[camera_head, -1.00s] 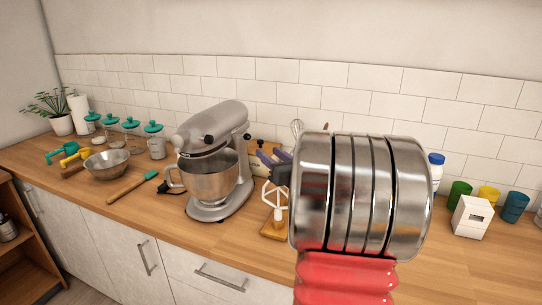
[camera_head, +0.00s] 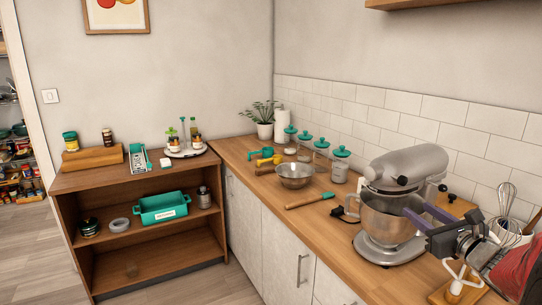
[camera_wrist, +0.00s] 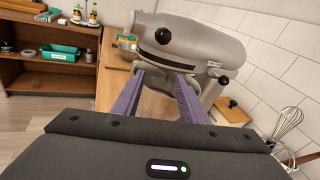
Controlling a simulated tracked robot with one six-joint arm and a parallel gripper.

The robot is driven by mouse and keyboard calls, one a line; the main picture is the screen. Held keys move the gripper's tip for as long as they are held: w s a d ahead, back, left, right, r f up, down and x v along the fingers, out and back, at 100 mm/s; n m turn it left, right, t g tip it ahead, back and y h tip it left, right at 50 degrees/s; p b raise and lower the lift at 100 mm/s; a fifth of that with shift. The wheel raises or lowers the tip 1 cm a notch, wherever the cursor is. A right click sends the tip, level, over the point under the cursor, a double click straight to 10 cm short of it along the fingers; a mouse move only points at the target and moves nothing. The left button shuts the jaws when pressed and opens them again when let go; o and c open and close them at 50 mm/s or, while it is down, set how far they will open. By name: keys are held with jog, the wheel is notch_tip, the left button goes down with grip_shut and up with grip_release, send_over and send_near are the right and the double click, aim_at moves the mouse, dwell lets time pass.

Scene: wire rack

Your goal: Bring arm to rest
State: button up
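My gripper (camera_head: 419,217) is at the lower right in the head view, beside the silver stand mixer (camera_head: 395,190). In the wrist view, my gripper (camera_wrist: 160,84) shows two purple fingers spread apart with nothing between them that I can see held. The mixer's head (camera_wrist: 185,45) fills the space just past the fingertips. In the head view the fingers overlap the mixer's bowl (camera_head: 385,222); whether they touch it I cannot tell. My arm comes in from the right edge.
A wooden counter (camera_head: 340,243) runs along the tiled wall, with a steel bowl (camera_head: 295,175), a teal spatula (camera_head: 310,201) and lidded jars. A whisk (camera_head: 504,205) stands near my gripper. A wooden shelf unit (camera_head: 140,262) stands at left, with free floor before it.

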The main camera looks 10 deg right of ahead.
jog(key=s+a+f+n+g+y, duration=0.1)
jog(key=s+a+n+g+y, duration=0.15)
jog(key=a+n, duration=0.55)
jog(key=s+a+f+n+g+y, duration=0.2)
jog(key=a+n+g, duration=0.1)
jog(key=a, duration=0.8)
jog(key=s+a+f+n+g+y, duration=0.1)
jog(key=s+a+n+g+y, duration=0.15)
jog(key=a+n, duration=0.55)
jog(key=s+a+f+n+g+h, duration=0.1)
jog(key=s+a+f+n+h, duration=0.1)
jog(key=s+n, duration=0.5)
jog(key=s+a+f+n+g+h, duration=0.2)
jog(key=s+n+h, duration=0.3)
jog(key=s+n, duration=0.3)
jog(key=shift+s+a+f, duration=0.4)
jog(key=shift+s+f, duration=0.1)
jog(key=shift+s, duration=0.3)
jog(key=shift+c, duration=1)
jog(key=shift+s, duration=0.1)
